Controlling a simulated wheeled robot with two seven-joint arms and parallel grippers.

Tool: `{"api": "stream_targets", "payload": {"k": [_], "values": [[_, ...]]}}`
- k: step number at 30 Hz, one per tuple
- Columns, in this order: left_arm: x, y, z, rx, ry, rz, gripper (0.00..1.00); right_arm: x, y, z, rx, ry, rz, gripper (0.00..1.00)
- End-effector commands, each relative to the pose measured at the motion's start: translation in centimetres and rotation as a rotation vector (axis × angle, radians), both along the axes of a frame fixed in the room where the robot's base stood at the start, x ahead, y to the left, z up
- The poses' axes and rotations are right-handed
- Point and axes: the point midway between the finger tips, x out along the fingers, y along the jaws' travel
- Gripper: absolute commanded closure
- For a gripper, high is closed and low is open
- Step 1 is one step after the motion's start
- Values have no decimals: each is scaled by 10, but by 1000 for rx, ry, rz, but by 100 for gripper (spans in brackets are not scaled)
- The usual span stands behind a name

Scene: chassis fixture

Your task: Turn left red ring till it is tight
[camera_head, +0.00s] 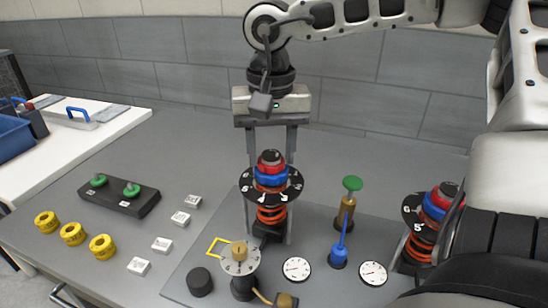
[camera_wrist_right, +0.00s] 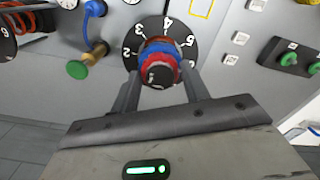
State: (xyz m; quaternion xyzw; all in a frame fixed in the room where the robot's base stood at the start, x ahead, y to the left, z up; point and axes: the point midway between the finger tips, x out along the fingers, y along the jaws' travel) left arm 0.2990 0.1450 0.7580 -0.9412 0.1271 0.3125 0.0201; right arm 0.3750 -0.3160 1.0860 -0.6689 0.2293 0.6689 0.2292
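The left stack (camera_head: 271,176) has red and blue rings, a dark cap, a black numbered dial (camera_head: 250,188) and an orange-red spring (camera_head: 271,214) below. My right gripper (camera_head: 271,165) points down from above, its two fingers on either side of the ring stack. In the right wrist view the red ring (camera_wrist_right: 161,62) lies between the fingertips (camera_wrist_right: 160,75), with narrow gaps seeming to show beside it. The fingers look open; contact is hard to tell. My left gripper is not in view.
A second ringed stack (camera_head: 437,204) stands at the right, partly behind my arm. A green-topped brass plunger (camera_head: 348,205), blue part (camera_head: 339,255), gauges (camera_head: 297,269) and a knob dial (camera_head: 240,258) stand nearby. Yellow rings (camera_head: 73,234) and a black block (camera_head: 120,196) lie left.

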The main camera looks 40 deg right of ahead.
Motion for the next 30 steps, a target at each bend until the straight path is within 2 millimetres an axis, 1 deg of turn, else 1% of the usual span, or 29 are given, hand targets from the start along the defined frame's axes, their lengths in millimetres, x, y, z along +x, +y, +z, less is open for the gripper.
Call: {"api": "stream_targets", "payload": {"k": [1, 2, 3, 8, 9, 12, 17, 22, 30], "values": [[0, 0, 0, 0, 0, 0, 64, 0, 0, 0, 0, 0, -1, 69], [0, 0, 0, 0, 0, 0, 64, 0, 0, 0, 0, 0, -1, 78], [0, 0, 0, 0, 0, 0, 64, 0, 0, 0, 0, 0, -1, 83], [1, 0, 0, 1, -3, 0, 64, 0, 0, 0, 0, 0, -2, 83], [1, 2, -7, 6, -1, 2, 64, 0, 0, -1, -1, -1, -13, 83], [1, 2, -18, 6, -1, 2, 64, 0, 0, -4, -1, -3, -142, 83], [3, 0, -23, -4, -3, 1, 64, 1, 0, -4, -1, -4, -359, 83], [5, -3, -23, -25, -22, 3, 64, 0, 0, -3, -1, -3, -586, 83], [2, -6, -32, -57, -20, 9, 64, 0, 0, -3, -1, -3, -950, 83]]}}
